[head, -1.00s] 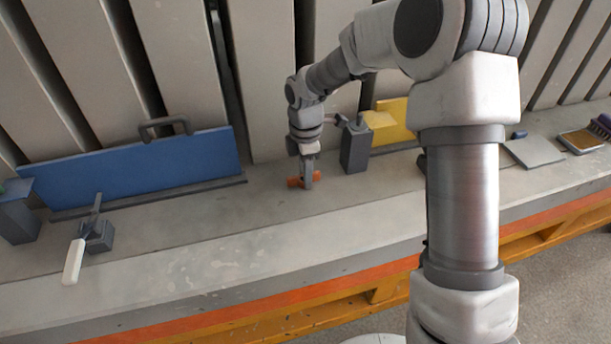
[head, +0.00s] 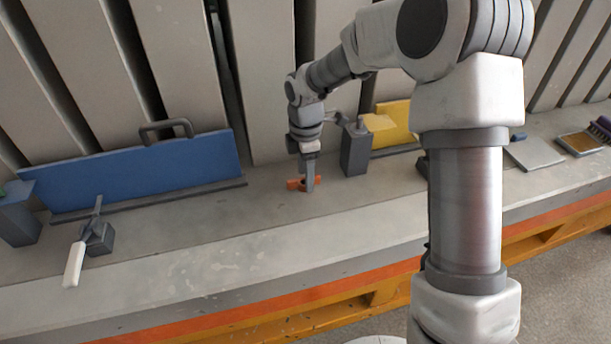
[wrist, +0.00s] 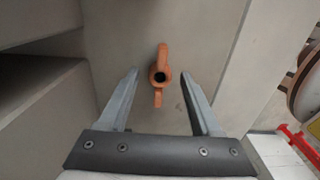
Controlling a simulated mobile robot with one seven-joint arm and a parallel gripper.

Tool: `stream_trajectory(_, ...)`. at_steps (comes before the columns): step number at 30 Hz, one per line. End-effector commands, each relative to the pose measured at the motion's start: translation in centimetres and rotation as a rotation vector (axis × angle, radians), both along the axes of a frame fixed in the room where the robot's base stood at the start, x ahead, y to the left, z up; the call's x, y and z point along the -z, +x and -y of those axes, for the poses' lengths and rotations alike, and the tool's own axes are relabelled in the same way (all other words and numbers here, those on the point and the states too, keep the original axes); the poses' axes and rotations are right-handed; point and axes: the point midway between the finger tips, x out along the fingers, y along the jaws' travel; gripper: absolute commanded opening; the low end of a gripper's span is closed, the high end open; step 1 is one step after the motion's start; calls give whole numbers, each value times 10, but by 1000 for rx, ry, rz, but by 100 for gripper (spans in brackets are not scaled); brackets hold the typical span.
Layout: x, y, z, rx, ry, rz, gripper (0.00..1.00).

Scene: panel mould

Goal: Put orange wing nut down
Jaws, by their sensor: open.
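The orange wing nut (head: 294,184) lies on the grey ledge (head: 220,215), just below my gripper (head: 309,186). In the wrist view the wing nut (wrist: 160,76) shows its round hub with a dark hole and two wings, one pointing up and one down in the picture. My gripper (wrist: 160,100) is open, with one finger on each side of the wing nut and clear space between finger and nut. In the head view one finger hides part of the nut.
A blue panel (head: 130,172) with a dark handle stands at the left. A grey block (head: 355,150) stands close right of my gripper, before a yellow panel (head: 394,122). A white-handled clamp (head: 75,262) sits at the left. The ledge in front is clear.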

Motion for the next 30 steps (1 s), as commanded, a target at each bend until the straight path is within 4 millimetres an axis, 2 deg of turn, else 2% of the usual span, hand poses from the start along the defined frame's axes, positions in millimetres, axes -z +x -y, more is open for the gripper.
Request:
stream_trajectory(1, -13, 1, 0, 1, 1, 4, 65)
stream_trajectory(6, -51, 1, 0, 1, 0, 5, 65)
stream_trajectory(12, -89, 0, 0, 1, 1, 3, 65)
stream_trajectory(16, -103, 0, 1, 0, 0, 2, 65)
stream_trajectory(25, -114, -3, 3, 23, -5, 9, 65)
stream_trajectory(30, -143, -23, 21, 189, -25, 64, 65)
